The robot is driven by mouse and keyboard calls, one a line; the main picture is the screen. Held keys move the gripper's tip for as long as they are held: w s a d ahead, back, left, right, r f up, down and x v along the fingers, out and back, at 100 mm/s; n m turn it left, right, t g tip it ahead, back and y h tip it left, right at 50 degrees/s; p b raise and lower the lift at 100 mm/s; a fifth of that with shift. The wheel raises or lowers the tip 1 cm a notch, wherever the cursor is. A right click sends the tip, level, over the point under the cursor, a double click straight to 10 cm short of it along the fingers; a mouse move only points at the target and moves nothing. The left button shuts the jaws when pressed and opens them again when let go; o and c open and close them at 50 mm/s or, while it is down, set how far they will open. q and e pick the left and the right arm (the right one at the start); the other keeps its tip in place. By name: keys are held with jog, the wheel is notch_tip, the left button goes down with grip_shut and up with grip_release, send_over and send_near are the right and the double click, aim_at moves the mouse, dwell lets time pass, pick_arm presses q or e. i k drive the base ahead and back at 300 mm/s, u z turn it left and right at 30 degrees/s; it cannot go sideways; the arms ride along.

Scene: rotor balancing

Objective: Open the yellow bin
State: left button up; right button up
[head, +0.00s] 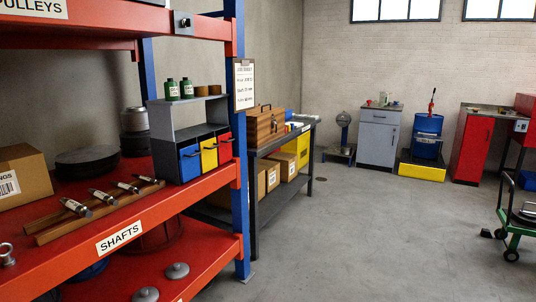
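A yellow bin (209,154) sits in a small grey bin rack (164,128) on the red shelf. It is between a blue bin (190,162) on its left and a red bin (225,147) on its right. Its front looks level with the others, with a small dark pull on it, and it appears shut. Its inside is hidden. Neither of my grippers is in view.
The orange-red shelf (180,207) fills the left, with a blue upright (240,180) just right of the rack. Shafts on a wooden holder (95,213) lie left of it. Green bottles (187,88) stand on top. Open grey floor (370,240) lies to the right.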

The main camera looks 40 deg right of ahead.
aim_at(209, 156)
jog(key=z, duration=0.85)
jog(key=i, duration=2.2)
jog(key=u, duration=0.7)
